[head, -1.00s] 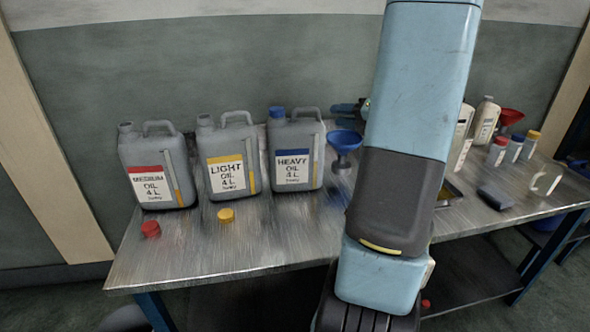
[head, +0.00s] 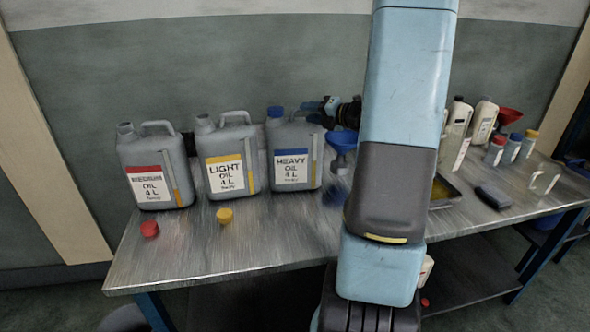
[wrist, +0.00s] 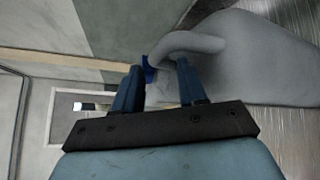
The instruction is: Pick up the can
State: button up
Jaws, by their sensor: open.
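Three grey oil cans stand upright in a row on the metal bench: medium oil (head: 155,165) with a red-striped label, light oil (head: 227,158) with yellow, and heavy oil (head: 294,155) with blue. The heavy oil can wears a blue cap (head: 275,112); the other two necks are uncapped. My gripper (head: 325,112) is open beside the upper right of the heavy oil can. In the wrist view, a grey can (wrist: 255,60) with a blue cap lies ahead, its handle (wrist: 190,42) close to my open fingers (wrist: 158,75). I cannot tell whether they touch it.
A red cap (head: 149,229) and a yellow cap (head: 225,215) lie on the bench (head: 265,248) before the cans. Bottles, a red funnel (head: 508,116) and a dark block (head: 493,196) are further right.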

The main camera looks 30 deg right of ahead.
aim_at(303, 123)
jog(key=shift+x, duration=1.55)
jog(key=shift+c, duration=0.5)
grip_shut()
jog(key=shift+r, duration=0.15)
